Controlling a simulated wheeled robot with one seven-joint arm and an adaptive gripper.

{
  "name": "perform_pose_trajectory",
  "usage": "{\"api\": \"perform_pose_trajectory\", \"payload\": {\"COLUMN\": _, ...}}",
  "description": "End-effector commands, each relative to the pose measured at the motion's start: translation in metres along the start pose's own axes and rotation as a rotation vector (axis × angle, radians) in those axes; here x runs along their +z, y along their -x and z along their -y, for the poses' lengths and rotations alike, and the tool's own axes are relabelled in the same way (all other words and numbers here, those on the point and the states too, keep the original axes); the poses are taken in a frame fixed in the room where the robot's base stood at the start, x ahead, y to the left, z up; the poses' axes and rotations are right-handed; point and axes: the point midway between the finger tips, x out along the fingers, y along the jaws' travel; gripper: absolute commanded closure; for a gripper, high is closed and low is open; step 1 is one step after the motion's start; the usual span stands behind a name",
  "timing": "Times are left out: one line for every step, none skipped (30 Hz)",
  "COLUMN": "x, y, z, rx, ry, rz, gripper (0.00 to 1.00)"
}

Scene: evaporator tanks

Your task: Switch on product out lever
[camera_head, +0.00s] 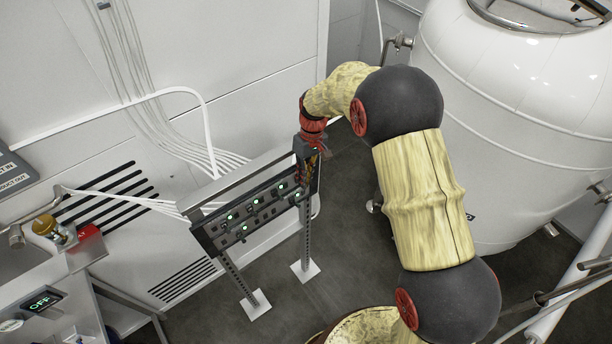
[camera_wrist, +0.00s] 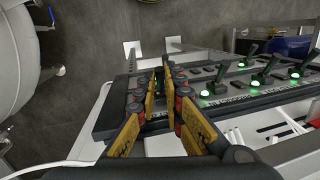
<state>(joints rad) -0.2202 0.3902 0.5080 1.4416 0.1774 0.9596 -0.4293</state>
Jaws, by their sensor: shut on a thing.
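A dark control panel (camera_head: 222,236) on two posts carries several black levers with green lights. It also shows in the wrist view (camera_wrist: 234,102). My gripper (camera_head: 308,172) is at the panel's right end in the head view and covers that part. In the wrist view my gripper (camera_wrist: 160,84) has its orange-and-black fingers on both sides of a dark lever (camera_wrist: 159,82) at the panel's near-left end, and it is shut on it. The lever is mostly hidden between the fingers; its exact tilt and its label cannot be read.
More levers (camera_wrist: 215,78) stand close beside my gripper. White cables (camera_head: 160,203) run to the panel's back. A large white tank (camera_head: 500,120) stands at the right. A wall sign (camera_head: 14,176) reads "product in" and "product out". An "OFF" display (camera_head: 41,301) is at lower left.

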Motion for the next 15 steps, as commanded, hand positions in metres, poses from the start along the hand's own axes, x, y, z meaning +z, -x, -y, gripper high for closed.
{"api": "perform_pose_trajectory", "payload": {"x": -0.0014, "y": 0.0013, "z": 0.0005, "rx": 0.001, "ry": -0.001, "rz": 0.008, "gripper": 1.00}}
{"api": "perform_pose_trajectory", "payload": {"x": -0.0015, "y": 0.0011, "z": 0.0005, "rx": 0.001, "ry": -0.002, "rz": 0.013, "gripper": 1.00}}
{"api": "perform_pose_trajectory", "payload": {"x": -0.0016, "y": 0.0010, "z": 0.0006, "rx": 0.001, "ry": -0.003, "rz": 0.020, "gripper": 1.00}}
{"api": "perform_pose_trajectory", "payload": {"x": -0.0016, "y": 0.0010, "z": 0.0006, "rx": 0.001, "ry": -0.003, "rz": 0.023, "gripper": 1.00}}
{"api": "perform_pose_trajectory", "payload": {"x": -0.0018, "y": 0.0011, "z": 0.0006, "rx": 0.001, "ry": -0.004, "rz": 0.026, "gripper": 1.00}}
{"api": "perform_pose_trajectory", "payload": {"x": -0.0019, "y": 0.0012, "z": 0.0005, "rx": 0.002, "ry": -0.005, "rz": 0.028, "gripper": 1.00}}
{"api": "perform_pose_trajectory", "payload": {"x": -0.0020, "y": 0.0011, "z": 0.0005, "rx": 0.002, "ry": -0.005, "rz": 0.029, "gripper": 1.00}}
{"api": "perform_pose_trajectory", "payload": {"x": -0.0020, "y": 0.0011, "z": 0.0004, "rx": 0.002, "ry": -0.005, "rz": 0.030, "gripper": 1.00}}
{"api": "perform_pose_trajectory", "payload": {"x": -0.0020, "y": 0.0011, "z": 0.0004, "rx": 0.002, "ry": -0.006, "rz": 0.031, "gripper": 1.00}}
{"api": "perform_pose_trajectory", "payload": {"x": -0.0020, "y": 0.0010, "z": 0.0004, "rx": 0.002, "ry": -0.006, "rz": 0.031, "gripper": 1.00}}
{"api": "perform_pose_trajectory", "payload": {"x": -0.0020, "y": 0.0010, "z": 0.0004, "rx": 0.002, "ry": -0.006, "rz": 0.031, "gripper": 1.00}}
{"api": "perform_pose_trajectory", "payload": {"x": -0.0020, "y": 0.0009, "z": 0.0004, "rx": 0.002, "ry": -0.006, "rz": 0.031, "gripper": 1.00}}
{"api": "perform_pose_trajectory", "payload": {"x": -0.0020, "y": 0.0009, "z": 0.0004, "rx": 0.002, "ry": -0.006, "rz": 0.030, "gripper": 1.00}}
{"api": "perform_pose_trajectory", "payload": {"x": -0.0020, "y": 0.0009, "z": 0.0004, "rx": 0.002, "ry": -0.006, "rz": 0.030, "gripper": 1.00}}
{"api": "perform_pose_trajectory", "payload": {"x": -0.0020, "y": 0.0009, "z": 0.0004, "rx": 0.002, "ry": -0.006, "rz": 0.030, "gripper": 1.00}}
